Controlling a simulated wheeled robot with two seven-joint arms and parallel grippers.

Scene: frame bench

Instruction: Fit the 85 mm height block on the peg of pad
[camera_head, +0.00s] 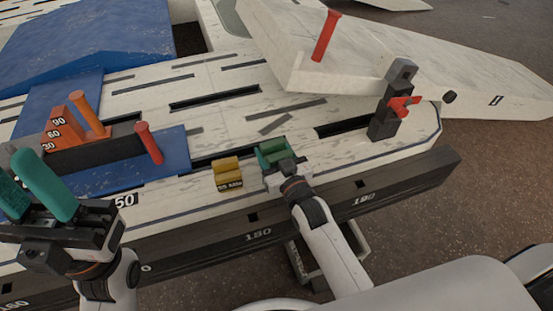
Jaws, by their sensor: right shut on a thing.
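My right gripper (276,160) points away from me at the bench's near edge and is shut on a green block (272,148). The green finger pads and the block are hard to tell apart, and no size label shows on it. A yellow stepped block (228,170) with a dark, barely legible mm label stands just left of it. A blue pad (178,160) lies further left, with a red-headed peg (150,142) standing on it. My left gripper (42,190) is at the lower left, its two green fingers up and apart, open and empty.
An orange stepped gauge (66,132) marked 30, 60, 90 and an orange peg (88,115) stand behind the pad. A dark post with a red clamp (392,108) stands at the right. A white panel with a red peg (326,36) rises behind. The slotted bench top (225,110) has clear room.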

